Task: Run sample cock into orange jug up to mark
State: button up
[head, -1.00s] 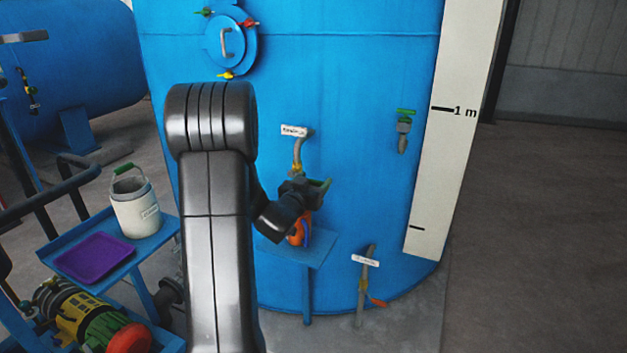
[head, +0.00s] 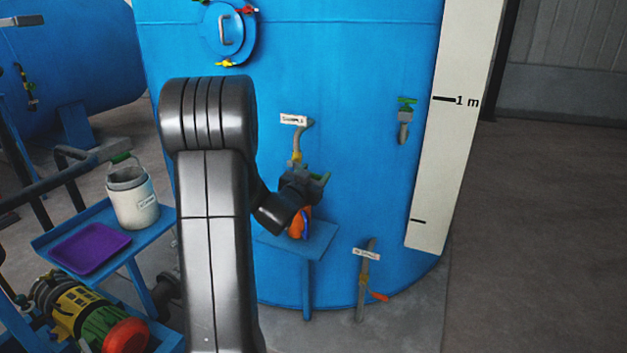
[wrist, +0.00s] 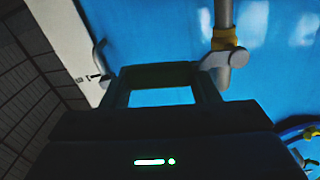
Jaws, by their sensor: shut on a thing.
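The sample cock (head: 297,158) is a grey pipe with a yellow collar on the blue tank, under a white label (head: 293,120). It also shows in the wrist view (wrist: 226,42), just right of my gripper. My gripper (head: 312,184) is at the cock's lower end, shut on what looks like its lever; a green part shows beside the fingers. My gripper also shows in the wrist view (wrist: 160,85). The orange jug (head: 299,222) stands below on a small blue shelf (head: 318,240), partly hidden by my wrist. Its mark and liquid level cannot be seen.
A lower cock (head: 364,280) with an orange lever and another with a green lever (head: 404,120) are to the right. A level scale (head: 445,150) runs up the tank. A blue trolley (head: 70,225) with a white can (head: 132,200) and purple tray (head: 90,248) stands left.

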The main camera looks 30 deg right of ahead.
jog(key=shift+f+m+b, duration=0.55)
jog(key=shift+m+b, duration=0.15)
jog(key=shift+b, duration=0.1)
jog(key=o, duration=1.1)
jog(key=shift+a, duration=0.15)
jog(key=b+v, duration=0.1)
jog(key=v, duration=1.2)
jog(key=shift+s+a, duration=0.15)
jog(key=shift+s, duration=0.1)
